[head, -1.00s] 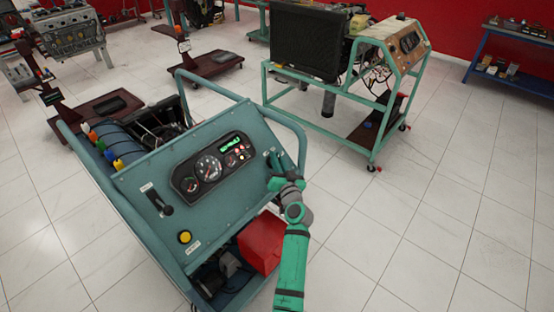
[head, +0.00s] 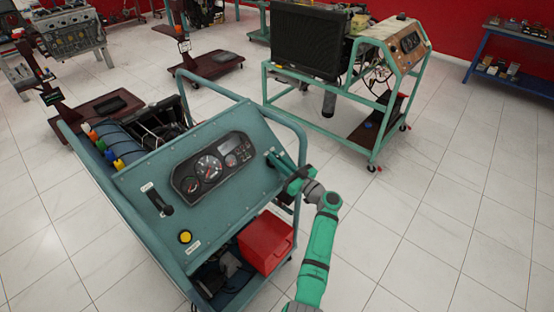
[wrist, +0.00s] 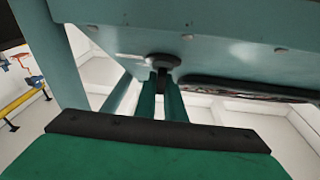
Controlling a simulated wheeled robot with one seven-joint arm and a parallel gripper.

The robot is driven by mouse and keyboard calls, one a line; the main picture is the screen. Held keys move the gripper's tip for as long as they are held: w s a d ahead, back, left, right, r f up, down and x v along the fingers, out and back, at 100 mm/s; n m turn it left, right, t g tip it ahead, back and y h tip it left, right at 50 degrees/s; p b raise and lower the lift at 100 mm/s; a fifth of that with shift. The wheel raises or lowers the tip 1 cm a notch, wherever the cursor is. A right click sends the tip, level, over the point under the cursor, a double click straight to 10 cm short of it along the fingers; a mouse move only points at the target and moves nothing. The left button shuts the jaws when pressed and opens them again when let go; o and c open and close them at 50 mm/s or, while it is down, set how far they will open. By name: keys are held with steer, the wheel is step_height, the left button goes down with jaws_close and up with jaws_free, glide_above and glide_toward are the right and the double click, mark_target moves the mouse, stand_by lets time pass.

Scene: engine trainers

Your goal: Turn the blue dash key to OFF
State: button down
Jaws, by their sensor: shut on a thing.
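The teal trainer's dash panel (head: 225,215) carries a dark gauge cluster (head: 212,168); its display and warning lamps are dark. My gripper (head: 272,156) is at the panel's upper right, right of the cluster. In the wrist view my gripper's two green fingers (wrist: 161,82) are close together and reach a round black key switch (wrist: 163,61) on the panel. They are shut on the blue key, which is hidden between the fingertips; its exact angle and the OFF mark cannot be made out.
A teal tube frame (head: 290,126) rises close beside my gripper. A black lever (head: 158,203) and yellow button (head: 185,237) sit on the panel's left. A red box (head: 266,242) is below. Open floor (head: 430,240) lies to the right.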

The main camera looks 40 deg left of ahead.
steer(key=shift+n+g, duration=0.7)
steer(key=shift+n, duration=0.1)
steer(key=shift+f, duration=0.1)
steer(key=c, duration=1.8)
jaws_free()
steer(key=shift+c, duration=0.2)
steer(key=d+f, duration=0.1)
steer(key=d, duration=0.9)
steer(key=shift+s+d+f, duration=0.3)
steer(key=shift+s+f, duration=0.05)
steer(key=shift+s, duration=0.05)
